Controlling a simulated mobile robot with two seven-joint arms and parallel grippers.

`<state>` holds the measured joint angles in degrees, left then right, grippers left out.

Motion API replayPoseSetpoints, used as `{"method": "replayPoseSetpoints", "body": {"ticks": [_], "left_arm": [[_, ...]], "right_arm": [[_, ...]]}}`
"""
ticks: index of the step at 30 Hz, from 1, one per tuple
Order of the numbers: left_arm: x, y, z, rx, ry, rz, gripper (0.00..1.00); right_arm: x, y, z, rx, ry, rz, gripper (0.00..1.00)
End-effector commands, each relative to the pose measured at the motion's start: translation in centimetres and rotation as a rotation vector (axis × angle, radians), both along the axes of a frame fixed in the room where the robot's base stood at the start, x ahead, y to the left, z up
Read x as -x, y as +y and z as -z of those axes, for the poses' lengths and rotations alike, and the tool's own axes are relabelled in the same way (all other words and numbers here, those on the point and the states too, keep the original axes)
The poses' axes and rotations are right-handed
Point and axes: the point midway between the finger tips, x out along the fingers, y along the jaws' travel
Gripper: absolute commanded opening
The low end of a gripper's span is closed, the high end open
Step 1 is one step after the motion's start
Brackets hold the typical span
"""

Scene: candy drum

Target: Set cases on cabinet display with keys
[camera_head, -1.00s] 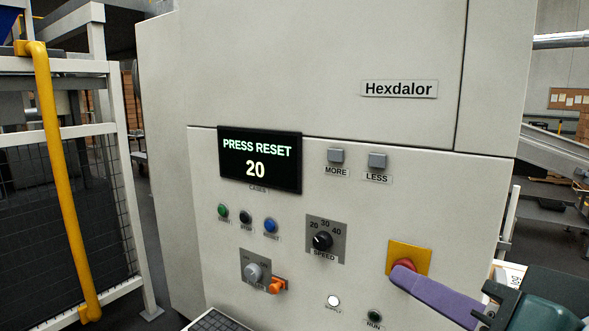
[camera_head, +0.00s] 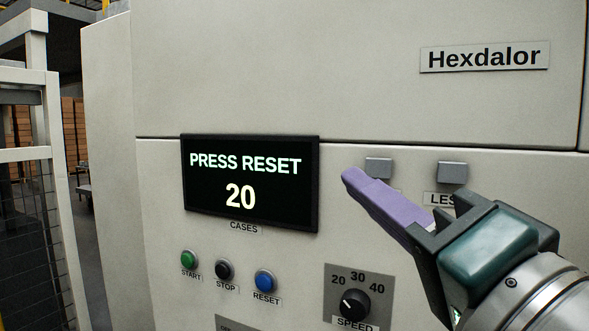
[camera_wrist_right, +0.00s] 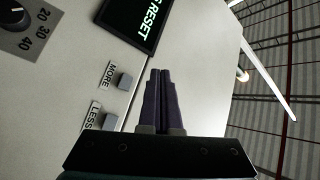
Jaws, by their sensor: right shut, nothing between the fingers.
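The cabinet display (camera_head: 250,222) is a black screen reading "PRESS RESET" and "20", with a "CASES" label below it. The grey MORE key (camera_head: 379,168) and grey LESS key (camera_head: 453,173) are to its right. My right gripper (camera_head: 348,176) is shut and empty, its purple fingertips just left of the MORE key in the head view, covering part of that key's label. In the right wrist view the shut fingers (camera_wrist_right: 162,75) lie to the right of the MORE key (camera_wrist_right: 125,82) and LESS key (camera_wrist_right: 110,121). Contact with the panel cannot be told. My left gripper is out of view.
Below the display are a green START button (camera_head: 188,259), a black STOP button (camera_head: 224,270) and a blue RESET button (camera_head: 265,281). A black SPEED knob (camera_head: 355,303) is to their right. A white fence (camera_head: 40,152) stands at the left.

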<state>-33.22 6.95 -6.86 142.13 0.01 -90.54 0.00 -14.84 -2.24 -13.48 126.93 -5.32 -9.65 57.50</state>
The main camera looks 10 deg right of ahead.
Motion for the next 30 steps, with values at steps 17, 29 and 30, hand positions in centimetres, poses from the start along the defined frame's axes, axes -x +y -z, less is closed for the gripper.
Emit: {"method": "replayPoseSetpoints", "body": {"ticks": [17, 29, 30], "left_arm": [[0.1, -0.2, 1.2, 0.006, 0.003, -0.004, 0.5], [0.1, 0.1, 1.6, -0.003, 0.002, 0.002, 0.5], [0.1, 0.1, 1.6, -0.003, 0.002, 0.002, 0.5]], "right_arm": [[-4.3, -2.8, 0.2, 0.007, -0.001, -0.001, 0.0], [-7.2, -4.9, 0.1, 0.002, 0.001, 0.0, 0.0], [-7.2, -4.9, 0.0, 0.002, 0.001, 0.0, 0.0]]}}
